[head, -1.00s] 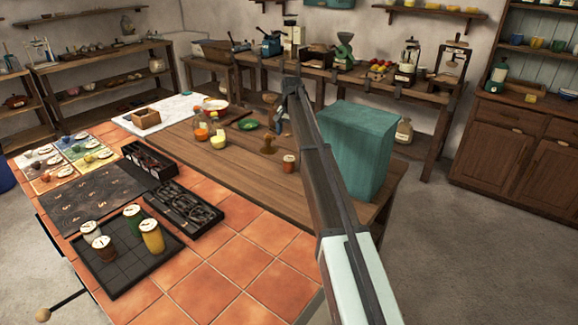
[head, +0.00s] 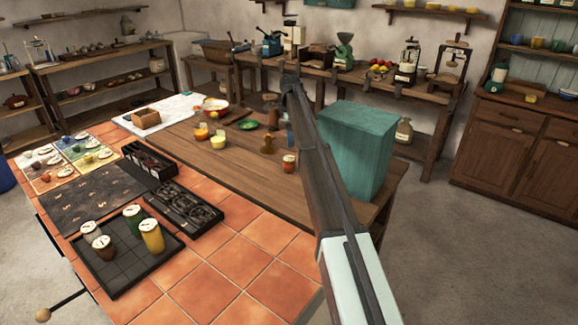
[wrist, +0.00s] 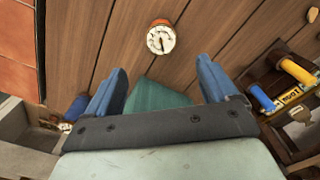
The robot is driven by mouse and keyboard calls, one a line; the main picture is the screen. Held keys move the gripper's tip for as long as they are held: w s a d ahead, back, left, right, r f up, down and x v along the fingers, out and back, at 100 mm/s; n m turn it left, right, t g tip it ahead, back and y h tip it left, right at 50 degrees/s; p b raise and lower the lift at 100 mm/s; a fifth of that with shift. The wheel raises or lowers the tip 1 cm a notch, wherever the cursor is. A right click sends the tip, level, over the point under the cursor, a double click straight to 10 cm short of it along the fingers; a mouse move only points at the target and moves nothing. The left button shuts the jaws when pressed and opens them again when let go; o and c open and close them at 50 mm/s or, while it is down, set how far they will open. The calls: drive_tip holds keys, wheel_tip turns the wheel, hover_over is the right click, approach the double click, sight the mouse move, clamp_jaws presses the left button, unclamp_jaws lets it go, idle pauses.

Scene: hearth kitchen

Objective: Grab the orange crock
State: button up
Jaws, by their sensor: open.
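A small orange-brown crock with a pale lid (head: 289,164) stands upright on the wooden tabletop, just left of my arm in the head view. In the wrist view the crock (wrist: 160,38) is seen from above, with a dark mark on its lid. My gripper (wrist: 161,66) is open, its two blue fingers spread and nothing between them. The crock lies beyond the fingertips, roughly centred between them and apart from both. In the head view my arm mostly hides the gripper.
A teal box (head: 355,150) stands close to the right of the crock. Jars (head: 218,138), a green dish (head: 248,124) and a brown wooden piece (head: 268,144) stand to its left. A dark tray (head: 120,265) holds several crocks. Bare wood lies in front of the crock.

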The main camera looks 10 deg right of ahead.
sight(289, 158)
wheel_tip(289, 158, down, 8)
drive_tip(key=shift+r, duration=0.25)
drive_tip(key=shift+w+a+f, duration=0.1)
drive_tip(key=shift+f, duration=1.3)
drive_tip(key=shift+w+a+f, duration=0.1)
drive_tip(key=shift+f, duration=1.25)
drive_tip(key=shift+r, duration=0.1)
drive_tip(key=c, duration=1.3)
